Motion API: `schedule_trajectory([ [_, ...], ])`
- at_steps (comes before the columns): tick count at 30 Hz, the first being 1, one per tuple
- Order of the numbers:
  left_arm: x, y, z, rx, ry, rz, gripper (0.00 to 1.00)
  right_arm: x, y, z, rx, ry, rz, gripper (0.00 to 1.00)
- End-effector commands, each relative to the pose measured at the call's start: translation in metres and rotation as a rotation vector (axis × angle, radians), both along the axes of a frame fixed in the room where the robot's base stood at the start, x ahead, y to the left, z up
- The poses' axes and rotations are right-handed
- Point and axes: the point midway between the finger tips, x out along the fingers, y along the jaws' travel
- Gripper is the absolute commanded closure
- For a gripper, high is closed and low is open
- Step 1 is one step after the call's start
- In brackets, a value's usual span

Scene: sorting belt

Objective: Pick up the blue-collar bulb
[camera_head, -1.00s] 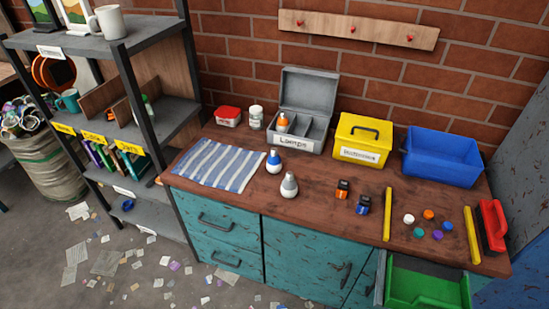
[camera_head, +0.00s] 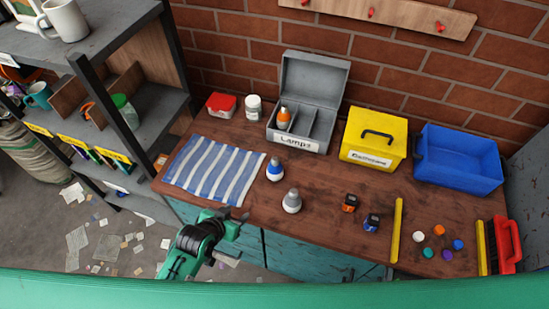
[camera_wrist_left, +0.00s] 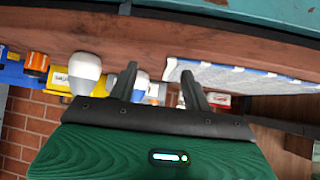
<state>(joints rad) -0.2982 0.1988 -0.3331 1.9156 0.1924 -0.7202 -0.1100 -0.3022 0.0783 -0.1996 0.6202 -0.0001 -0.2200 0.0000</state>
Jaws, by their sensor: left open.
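The blue-collar bulb (camera_head: 275,168), with a white globe, stands upright on the wooden bench, right of the striped cloth (camera_head: 186,171). My left gripper (camera_head: 238,236) is open and empty, off the bench's front edge and short of the bulb. In the left wrist view the picture is upside down; a blue and white bulb (camera_wrist_left: 141,87) shows partly hidden behind one finger of the gripper (camera_wrist_left: 158,72). A grey-collar bulb (camera_head: 292,201) stands nearer the bench edge and also shows in the wrist view (camera_wrist_left: 86,70). My right gripper is not in view.
The grey Lamps box (camera_head: 314,69) is open, with an orange-collar bulb (camera_head: 284,120) inside. A yellow box (camera_head: 375,131) and blue bin (camera_head: 458,160) stand right of it. A shelf stands at left.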

Motion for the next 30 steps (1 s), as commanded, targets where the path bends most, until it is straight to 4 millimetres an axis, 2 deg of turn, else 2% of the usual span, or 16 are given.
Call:
schedule_trajectory([
  [1,0.012,-0.009,0.018,-0.022,-0.054,-0.024,0.51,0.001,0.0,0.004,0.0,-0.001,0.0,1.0],
  [6,0.035,-0.036,0.067,-0.093,-0.21,-0.088,0.51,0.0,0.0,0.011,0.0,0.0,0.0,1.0],
  [9,0.042,-0.047,0.088,-0.122,-0.272,-0.113,0.51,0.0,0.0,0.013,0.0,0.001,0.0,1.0],
  [11,0.045,-0.051,0.093,-0.133,-0.29,-0.119,0.51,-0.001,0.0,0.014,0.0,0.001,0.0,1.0],
  [14,0.054,-0.057,0.093,-0.139,-0.299,-0.121,0.51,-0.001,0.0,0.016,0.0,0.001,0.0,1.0],
  [24,0.098,-0.085,0.071,-0.136,-0.298,-0.12,0.51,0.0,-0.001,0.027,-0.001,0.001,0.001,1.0],
  [30,0.111,-0.094,0.063,-0.138,-0.297,-0.12,0.51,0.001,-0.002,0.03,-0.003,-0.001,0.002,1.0],
])
